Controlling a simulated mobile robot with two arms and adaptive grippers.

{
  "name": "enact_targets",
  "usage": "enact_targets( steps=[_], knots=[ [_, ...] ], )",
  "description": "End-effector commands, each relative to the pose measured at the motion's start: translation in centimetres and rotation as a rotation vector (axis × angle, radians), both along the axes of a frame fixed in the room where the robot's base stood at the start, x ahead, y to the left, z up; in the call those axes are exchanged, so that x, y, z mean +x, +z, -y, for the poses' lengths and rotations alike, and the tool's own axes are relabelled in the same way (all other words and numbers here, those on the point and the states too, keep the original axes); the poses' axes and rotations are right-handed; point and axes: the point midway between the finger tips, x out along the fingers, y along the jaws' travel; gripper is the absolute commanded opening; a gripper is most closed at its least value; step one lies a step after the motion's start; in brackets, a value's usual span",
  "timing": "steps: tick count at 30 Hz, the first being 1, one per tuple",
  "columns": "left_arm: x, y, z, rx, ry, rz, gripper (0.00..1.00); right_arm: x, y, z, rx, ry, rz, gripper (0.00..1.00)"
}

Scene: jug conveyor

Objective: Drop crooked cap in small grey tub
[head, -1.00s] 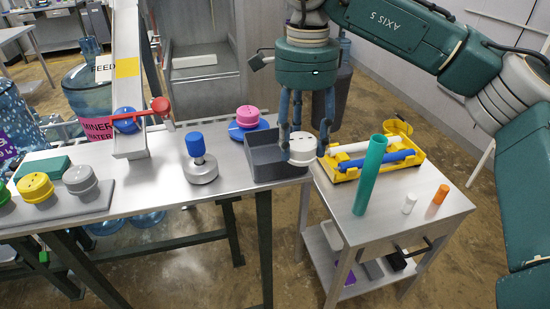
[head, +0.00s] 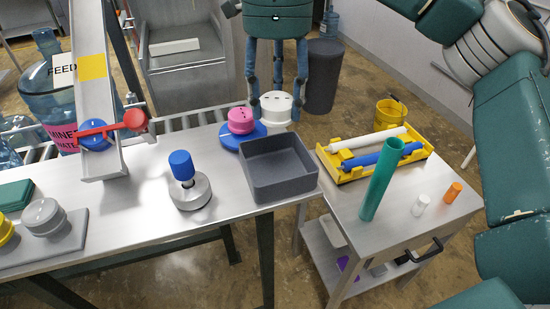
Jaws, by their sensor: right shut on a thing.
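My right gripper (head: 276,98) hangs from above and is shut on a white cap (head: 277,110). The cap is held between the fingertips, and in the picture it shows behind the grey tub, apart from it. Whether the cap is crooked cannot be told. The small grey tub (head: 283,185) stands open at the right end of the steel table and looks empty. My left gripper is not in view.
A pink cap (head: 241,121) sits on a blue disc (head: 229,138) by the tub. A blue-topped metal piece (head: 190,194) stands left of it. A side cart (head: 400,231) holds a green tube (head: 380,180) and a yellow tray (head: 334,169). The feed chute (head: 88,95) is at left.

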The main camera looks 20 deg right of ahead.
Motion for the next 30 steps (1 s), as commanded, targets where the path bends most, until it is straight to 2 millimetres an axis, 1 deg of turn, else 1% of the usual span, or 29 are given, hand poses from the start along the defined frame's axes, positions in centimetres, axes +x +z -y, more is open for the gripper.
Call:
enact_targets(
  steps=[1, 3, 6, 9, 12, 16, 19, 24, 27, 30],
  knots=[
    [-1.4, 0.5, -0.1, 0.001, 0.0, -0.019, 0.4, -0.1, -1.2, 0.2, -0.003, 0.0, -0.004, 0.38],
    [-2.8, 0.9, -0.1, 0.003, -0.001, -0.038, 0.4, -0.1, -3.0, 0.2, -0.002, -0.001, -0.004, 0.38],
    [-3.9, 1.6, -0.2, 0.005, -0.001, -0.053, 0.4, -0.1, -5.7, 0.2, -0.002, -0.001, -0.003, 0.38],
    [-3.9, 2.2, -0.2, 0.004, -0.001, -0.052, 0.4, -0.1, -8.0, 0.1, -0.002, -0.001, -0.003, 0.38],
    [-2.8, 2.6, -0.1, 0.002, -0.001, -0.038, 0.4, -0.1, -9.7, 0.1, 0.0, -0.001, -0.002, 0.38],
    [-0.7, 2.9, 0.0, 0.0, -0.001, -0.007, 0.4, 0.0, -10.9, 0.1, 0.001, -0.001, 0.001, 0.38],
    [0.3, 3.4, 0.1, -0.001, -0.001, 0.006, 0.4, 0.0, -11.9, 0.1, -0.001, -0.001, -0.001, 0.38],
    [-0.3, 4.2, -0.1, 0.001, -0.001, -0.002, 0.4, 0.0, -14.4, 0.1, -0.001, -0.001, -0.001, 0.38],
    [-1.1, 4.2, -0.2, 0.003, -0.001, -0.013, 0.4, 0.0, -15.2, 0.1, 0.0, -0.001, 0.0, 0.38],
    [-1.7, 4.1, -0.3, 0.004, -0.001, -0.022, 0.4, 0.0, -15.3, 0.0, 0.001, -0.001, 0.001, 0.38]
  ],
)
